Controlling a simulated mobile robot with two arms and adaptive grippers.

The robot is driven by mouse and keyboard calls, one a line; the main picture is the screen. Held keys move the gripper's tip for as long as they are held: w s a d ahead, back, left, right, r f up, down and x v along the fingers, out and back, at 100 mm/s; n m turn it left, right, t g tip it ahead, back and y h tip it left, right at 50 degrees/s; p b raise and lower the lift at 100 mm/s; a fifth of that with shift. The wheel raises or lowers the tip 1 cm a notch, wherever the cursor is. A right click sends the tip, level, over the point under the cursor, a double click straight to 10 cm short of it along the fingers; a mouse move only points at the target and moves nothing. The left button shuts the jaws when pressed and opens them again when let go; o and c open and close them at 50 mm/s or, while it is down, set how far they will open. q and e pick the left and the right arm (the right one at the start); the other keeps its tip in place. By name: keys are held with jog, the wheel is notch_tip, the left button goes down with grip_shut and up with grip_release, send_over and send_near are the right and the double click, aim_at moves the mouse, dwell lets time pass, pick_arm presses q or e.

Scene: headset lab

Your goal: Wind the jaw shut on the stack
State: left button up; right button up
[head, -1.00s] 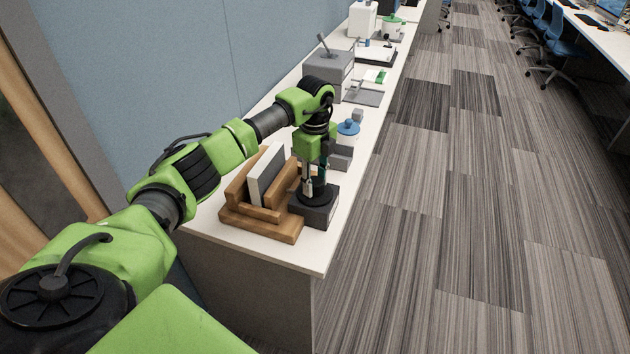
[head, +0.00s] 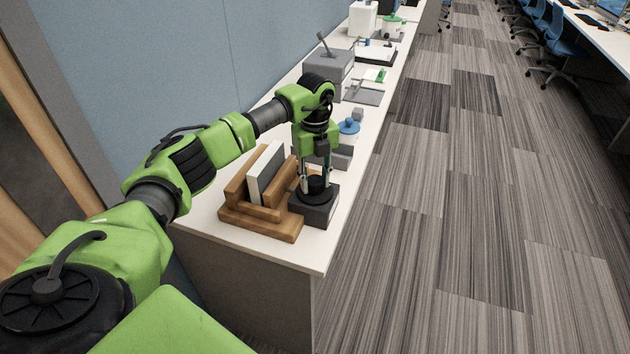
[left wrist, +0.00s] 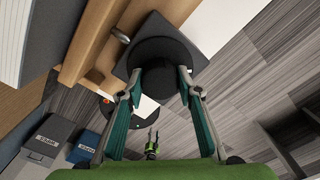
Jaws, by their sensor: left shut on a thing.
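A wooden vise (head: 262,222) stands at the near end of the white bench. A pale upright stack (head: 265,172) sits between its wooden jaws; a gap beside the stack seems visible, but its size is unclear. A dark grey block (head: 318,212) with a round black knob (head: 317,187) adjoins the vise on the right. My left gripper (head: 315,182) points down, shut on the knob. In the left wrist view its fingers (left wrist: 159,78) press the knob (left wrist: 158,50) from both sides. A small green and black gripper, seemingly my right one (left wrist: 152,138), shows far below; its opening is unclear.
Behind the gripper on the bench are grey blocks (head: 343,158), a blue-topped item (head: 348,127) and a grey box with a lever (head: 328,72). A blue-grey wall panel (head: 170,60) borders the bench on the left. Open carpet (head: 450,230) lies right.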

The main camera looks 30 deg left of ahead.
pick_arm(q)
jog(key=m, duration=0.4)
jog(key=shift+m+b, duration=0.3)
jog(key=shift+b, duration=0.05)
jog(key=m, duration=0.3)
jog(key=shift+m+b, duration=0.3)
jog(key=shift+m, duration=0.1)
jog(key=m, duration=0.4)
jog(key=shift+b, duration=0.3)
jog(key=shift+m, duration=2)
jog(key=shift+r, duration=0.1)
jog(key=o, duration=1.1)
